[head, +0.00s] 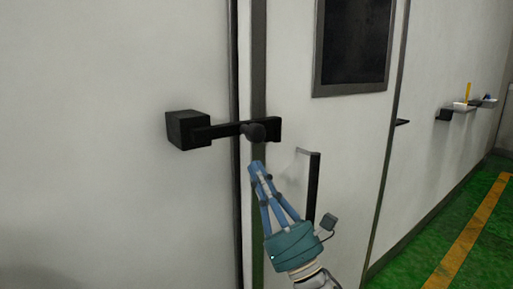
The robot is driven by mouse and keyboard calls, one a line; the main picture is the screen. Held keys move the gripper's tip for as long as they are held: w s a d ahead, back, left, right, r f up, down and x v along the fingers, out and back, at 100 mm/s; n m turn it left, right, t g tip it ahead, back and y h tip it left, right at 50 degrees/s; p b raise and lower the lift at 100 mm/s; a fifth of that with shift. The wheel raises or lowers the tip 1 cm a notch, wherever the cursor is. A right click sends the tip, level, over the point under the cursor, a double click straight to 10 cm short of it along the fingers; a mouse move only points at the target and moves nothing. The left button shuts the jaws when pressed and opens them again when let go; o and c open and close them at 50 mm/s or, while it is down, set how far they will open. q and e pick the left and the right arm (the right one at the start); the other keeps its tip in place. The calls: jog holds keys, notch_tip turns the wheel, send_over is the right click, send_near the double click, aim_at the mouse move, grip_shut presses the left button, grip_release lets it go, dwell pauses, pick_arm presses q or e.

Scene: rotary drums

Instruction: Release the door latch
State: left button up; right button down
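The door latch is a black bar (218,130) that runs level from a black block (187,130) on the left wall panel, across the dark vertical seam, to a bracket on the door (345,135). A round black knob (254,132) sticks out near the bar's right end. My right gripper (259,172), with blue fingers and a teal body, points up and left just below the knob. Its fingers draw together at the tips, and nothing shows between them. The tips look apart from the knob. My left gripper is out of view.
A black vertical door handle (313,187) stands right of my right gripper, close to it. A dark window (355,42) is set in the door above. Small wall shelves (462,106) hang at the far right over a green floor (435,250) with a yellow stripe.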

aim_at(247, 137)
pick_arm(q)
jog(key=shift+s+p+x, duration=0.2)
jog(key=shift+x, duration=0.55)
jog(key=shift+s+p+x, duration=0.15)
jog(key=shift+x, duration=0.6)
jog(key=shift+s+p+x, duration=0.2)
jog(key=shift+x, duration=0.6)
pick_arm(e)
jog(key=shift+w+a+r, duration=0.15)
jog(key=shift+w+r, duration=0.05)
jog(key=shift+r, duration=1)
jog(key=shift+w+a+r, duration=0.1)
jog(key=shift+w+r, duration=0.05)
jog(key=shift+r, duration=1.05)
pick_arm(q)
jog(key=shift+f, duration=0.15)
